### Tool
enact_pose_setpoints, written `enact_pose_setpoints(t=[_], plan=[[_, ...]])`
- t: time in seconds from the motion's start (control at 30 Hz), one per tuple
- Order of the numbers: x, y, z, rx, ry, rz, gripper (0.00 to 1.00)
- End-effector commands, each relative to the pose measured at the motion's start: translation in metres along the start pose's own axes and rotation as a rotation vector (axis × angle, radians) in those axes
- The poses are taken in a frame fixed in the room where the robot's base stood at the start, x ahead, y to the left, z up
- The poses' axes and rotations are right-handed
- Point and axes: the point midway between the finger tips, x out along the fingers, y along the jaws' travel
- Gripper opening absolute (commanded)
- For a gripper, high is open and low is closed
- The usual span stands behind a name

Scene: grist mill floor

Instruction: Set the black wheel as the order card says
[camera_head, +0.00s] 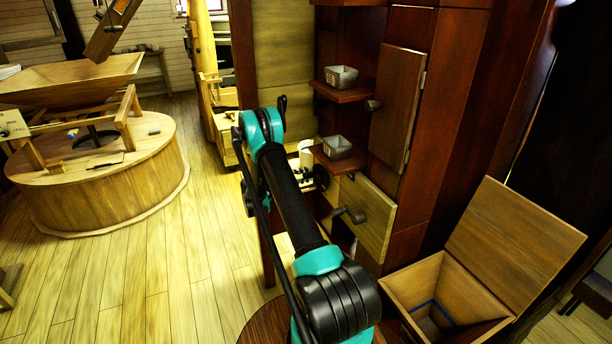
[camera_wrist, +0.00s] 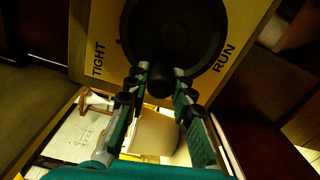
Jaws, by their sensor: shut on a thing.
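The black wheel (camera_wrist: 178,32) fills the top of the wrist view, mounted on a yellow panel (camera_wrist: 105,27). The panel reads TIGHT on the left and RUN on the right. The wheel's black knob (camera_wrist: 160,82) is at its lower edge, between the two words. My gripper (camera_wrist: 159,88) has its fingers closed on both sides of this knob. In the head view, my arm hides most of the area around the gripper. No order card can be read in either view.
A pale round cup (camera_wrist: 153,132) stands below the gripper. Grey bins sit on an upper shelf (camera_head: 345,95) and a lower shelf. A cabinet door (camera_head: 399,105) is beside them. An open-lidded wooden bin (camera_head: 404,283) stands at right, the round millstone casing (camera_head: 105,185) at left. Floor between is clear.

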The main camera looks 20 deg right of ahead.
Motion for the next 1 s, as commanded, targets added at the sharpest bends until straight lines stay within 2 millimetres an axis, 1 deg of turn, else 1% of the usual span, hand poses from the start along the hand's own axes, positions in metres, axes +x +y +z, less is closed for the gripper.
enact_pose_setpoints(t=[0.2,0.57,0.6,0.73,0.77,1.0], plan=[[-0.0011,-0.0019,-0.0009,-0.032,0.002,-0.001,0.00],[-0.0012,-0.0025,-0.0009,-0.034,0.002,-0.002,0.00],[-0.0012,-0.0026,-0.0009,-0.034,0.002,-0.002,0.27],[-0.0010,-0.0024,-0.0008,-0.033,0.002,-0.002,0.43],[-0.0009,-0.0023,-0.0007,-0.033,0.002,-0.002,0.45],[-0.0004,-0.0016,-0.0004,-0.033,0.001,-0.001,0.45]])
